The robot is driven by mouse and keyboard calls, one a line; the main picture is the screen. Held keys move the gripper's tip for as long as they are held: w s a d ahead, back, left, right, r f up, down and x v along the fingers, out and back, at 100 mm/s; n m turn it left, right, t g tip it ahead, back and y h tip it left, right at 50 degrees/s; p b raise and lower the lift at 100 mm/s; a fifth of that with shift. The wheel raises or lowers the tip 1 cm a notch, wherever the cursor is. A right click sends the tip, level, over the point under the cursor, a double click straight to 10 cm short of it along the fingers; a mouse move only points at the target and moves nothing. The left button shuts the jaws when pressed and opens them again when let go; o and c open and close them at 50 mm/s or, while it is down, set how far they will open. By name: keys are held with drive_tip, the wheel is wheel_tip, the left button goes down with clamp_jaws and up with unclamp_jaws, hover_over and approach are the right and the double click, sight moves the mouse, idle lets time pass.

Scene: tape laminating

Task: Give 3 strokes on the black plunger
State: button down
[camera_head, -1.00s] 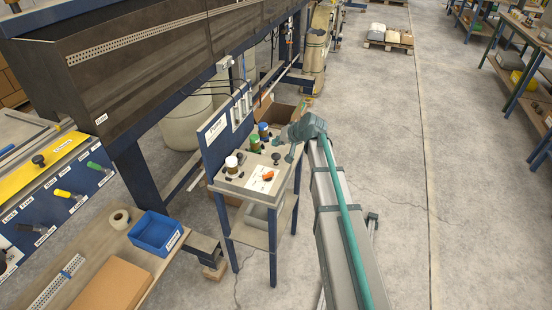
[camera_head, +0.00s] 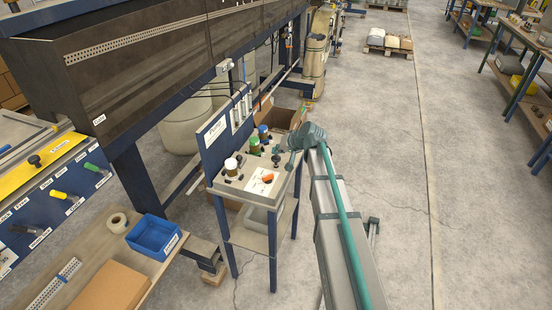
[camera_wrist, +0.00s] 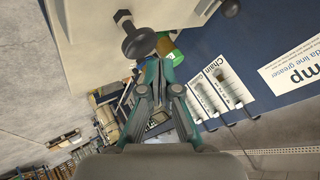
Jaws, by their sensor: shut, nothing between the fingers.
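The black plunger (camera_wrist: 138,38) has a round black knob on a stem and stands on the light top of the pump station. In the head view it appears as a dark knob (camera_head: 276,159) on that top. My gripper (camera_wrist: 158,64) is shut and empty in the wrist view, with its fingertips close below the knob in the picture. I cannot tell whether they touch it. In the head view my gripper (camera_head: 292,160) is beside the plunger, on its right, and small.
The station (camera_head: 228,185) carries white, green and blue capped bottles and an orange-red part (camera_head: 267,178). The green cap (camera_wrist: 175,58) is close to my fingertips. A blue panel (camera_head: 214,140) rises behind.

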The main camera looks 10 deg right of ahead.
sight(276, 158)
drive_tip(key=shift+f, duration=0.15)
idle(0.7)
drive_tip(key=shift+f+b, duration=0.25)
drive_tip(key=shift+b, duration=0.15)
drive_tip(key=shift+f+b, duration=1.05)
drive_tip(key=shift+f, duration=0.3)
idle(1.2)
drive_tip(key=shift+r, duration=0.1)
idle(0.4)
drive_tip(key=shift+r+p, duration=0.7)
drive_tip(key=shift+r, duration=0.95)
drive_tip(key=shift+r, duration=0.1)
drive_tip(key=shift+r+p, duration=1.1)
drive_tip(key=shift+r, duration=1.35)
